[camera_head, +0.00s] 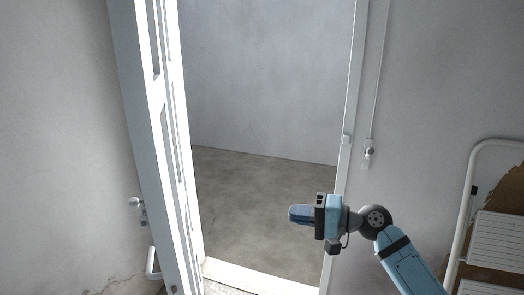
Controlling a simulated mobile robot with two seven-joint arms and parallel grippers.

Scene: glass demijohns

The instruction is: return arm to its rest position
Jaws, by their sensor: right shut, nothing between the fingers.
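My right gripper (299,214) is in front of the open doorway, near its right side. It points left, and its fingers are together with nothing between them. My right arm (402,262) comes in from the lower right and is bent at the wrist. My left gripper is not in view.
A white door (160,140) stands open at the left, with a knob (134,202) and a handle below it. A white folding ladder (495,240) leans at the right. Bare concrete floor (245,200) lies beyond the doorway.

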